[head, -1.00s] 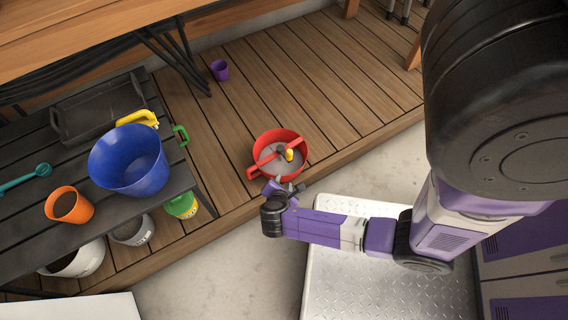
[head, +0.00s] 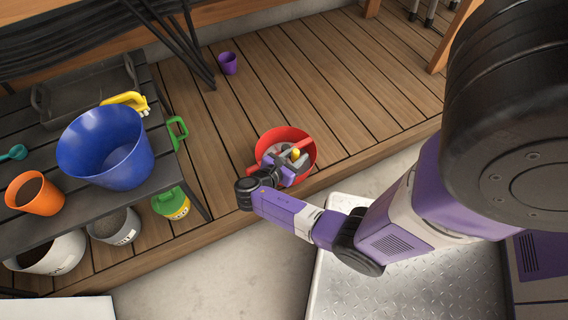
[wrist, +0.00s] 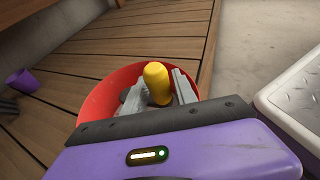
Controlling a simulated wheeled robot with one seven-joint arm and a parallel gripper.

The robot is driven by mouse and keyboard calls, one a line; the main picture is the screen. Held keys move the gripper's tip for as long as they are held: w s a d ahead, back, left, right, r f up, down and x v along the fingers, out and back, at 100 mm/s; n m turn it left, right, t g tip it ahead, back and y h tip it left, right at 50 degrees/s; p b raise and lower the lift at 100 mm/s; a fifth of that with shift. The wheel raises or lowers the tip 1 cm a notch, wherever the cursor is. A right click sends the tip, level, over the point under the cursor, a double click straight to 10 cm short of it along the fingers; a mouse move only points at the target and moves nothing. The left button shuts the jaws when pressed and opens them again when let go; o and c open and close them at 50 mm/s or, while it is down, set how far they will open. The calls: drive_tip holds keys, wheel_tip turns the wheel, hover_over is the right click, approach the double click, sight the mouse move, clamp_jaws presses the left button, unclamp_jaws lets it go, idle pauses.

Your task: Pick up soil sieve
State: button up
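The soil sieve appears to be the round red pan (head: 303,134) with a red bar and a yellow knob (head: 295,153), on the wooden deck near its front edge. My gripper (head: 289,163) is over the near part of the pan and hides some of it. In the wrist view the red pan (wrist: 100,94) lies ahead and the yellow knob (wrist: 157,84) stands between the two grey fingers of my gripper (wrist: 157,96). The fingers look open, one on each side of the knob. I cannot tell whether they touch it.
A dark slatted table at left holds a blue bowl (head: 106,147), an orange pot (head: 35,194) and a black tray (head: 84,92). A green and yellow container (head: 171,203) stands beneath. A purple cup (head: 228,63) stands farther back. The deck right of the pan is clear.

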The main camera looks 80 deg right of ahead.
drive_tip(key=shift+b+x, duration=0.3)
drive_tip(key=shift+x, duration=0.9)
clamp_jaws()
idle(0.5)
